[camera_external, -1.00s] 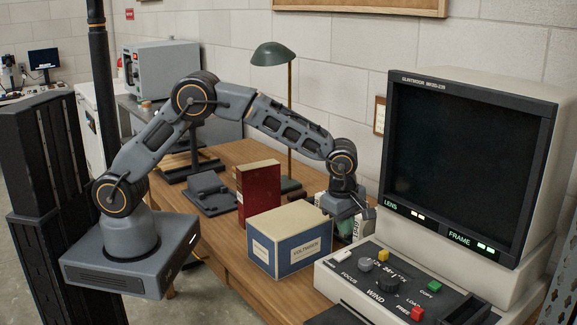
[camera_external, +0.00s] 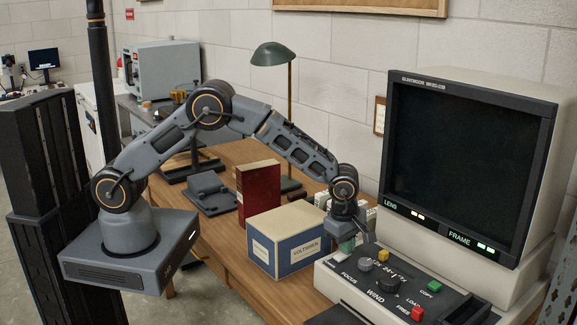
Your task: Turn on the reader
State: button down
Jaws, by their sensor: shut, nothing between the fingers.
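The reader (camera_external: 470,150) stands at the right of the desk, a beige machine with a large dark screen. Its screen is black. The control panel (camera_external: 345,290) at its base carries a grey focus knob (camera_external: 365,265), a black wind knob (camera_external: 388,284), a yellow button (camera_external: 383,255), a green button (camera_external: 434,286) and a red button (camera_external: 417,313). My gripper (camera_external: 346,246) points down at the panel's back left corner, left of the yellow button. It is shut and empty. Whether its tip touches anything, and what lies behind it, I cannot tell.
A blue and cream box (camera_external: 290,240) stands close left of my gripper. A red book (camera_external: 258,193) stands upright behind it. A green desk lamp (camera_external: 275,55) rises farther back. White boxes (camera_external: 363,215) are partly hidden behind my wrist. The desk (camera_external: 215,235) is clear at front left.

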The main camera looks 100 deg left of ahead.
aim_at(339, 255)
jog(key=shift+w+a+f+g+h+b, duration=0.1)
jog(key=shift+f+g+h+b, duration=0.1)
jog(key=shift+f+b, duration=0.2)
jog(key=shift+w+a+f+g+h+b, duration=0.1)
jog(key=shift+f+h+b, duration=0.15)
jog(key=shift+f, duration=0.15)
jog(key=shift+s+r+b, duration=0.1)
jog(key=shift+s+b, duration=0.05)
jog(key=shift+b, duration=0.25)
jog(key=shift+s+d, duration=0.1)
jog(key=shift+s, duration=0.05)
jog(key=shift+s+d, duration=0.2)
jog(key=shift+d, duration=0.05)
jog(key=shift+r+p, duration=0.3)
jog(key=shift+r, duration=0.2)
notch_tip(339, 255, up, 13)
jog(key=w+a, duration=0.2)
jog(key=shift+s+d+y, duration=0.55)
jog(key=shift+s+d, duration=0.9)
jog(key=shift+s, duration=0.05)
jog(key=shift+t, duration=0.4)
jog(key=f, duration=0.4)
jog(key=w+a+f+p, duration=0.1)
jog(key=f, duration=0.7)
jog(key=shift+w+a+f, duration=0.15)
jog(key=shift+w+f, duration=0.05)
jog(key=shift+f, duration=0.1)
